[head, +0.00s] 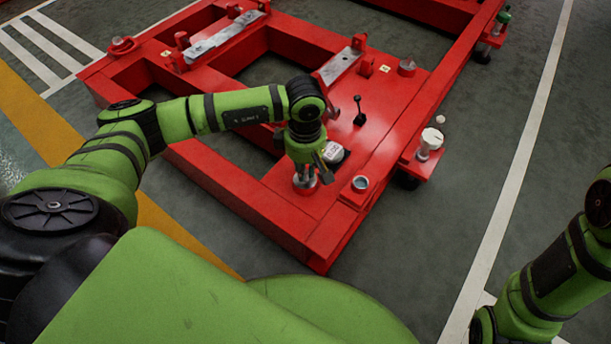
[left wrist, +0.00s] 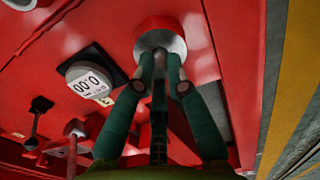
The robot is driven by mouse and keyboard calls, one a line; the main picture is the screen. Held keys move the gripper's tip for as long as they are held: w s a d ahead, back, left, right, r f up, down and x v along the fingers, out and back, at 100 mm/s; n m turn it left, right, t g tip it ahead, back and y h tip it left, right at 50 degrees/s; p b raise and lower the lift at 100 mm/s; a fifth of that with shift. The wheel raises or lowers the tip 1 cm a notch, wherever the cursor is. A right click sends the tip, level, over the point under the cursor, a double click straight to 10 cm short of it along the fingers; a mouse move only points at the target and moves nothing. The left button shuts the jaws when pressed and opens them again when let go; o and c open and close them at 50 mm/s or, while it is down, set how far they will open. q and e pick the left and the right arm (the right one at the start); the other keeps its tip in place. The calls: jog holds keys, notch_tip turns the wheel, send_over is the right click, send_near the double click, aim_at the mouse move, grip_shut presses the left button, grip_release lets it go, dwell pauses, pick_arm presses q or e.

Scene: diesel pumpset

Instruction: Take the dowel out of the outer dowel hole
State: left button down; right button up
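My left gripper (head: 306,172) points down over a round red boss (head: 306,187) near the front corner of the red frame. In the left wrist view, its green fingers (left wrist: 160,70) converge over the boss's bright metal face (left wrist: 160,40). A narrow grey dowel (left wrist: 160,63) shows between the fingertips, which appear closed on it. Its lower end and the hole are hidden by the fingers, so I cannot tell how deep it sits. My right arm (head: 555,270) is at the lower right; its gripper is out of view.
A white-faced counter (head: 333,153) stands close beside the left gripper; it also shows in the left wrist view (left wrist: 88,84). A metal-ringed socket (head: 360,183) is to the right. A black lever (head: 359,111) stands behind.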

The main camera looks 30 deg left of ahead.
pick_arm(q)
jog(key=shift+r+p, duration=1.25)
jog(key=shift+r, duration=0.35)
dwell(0.6)
jog(key=shift+r+p, duration=1.85)
jog(key=shift+r, duration=0.6)
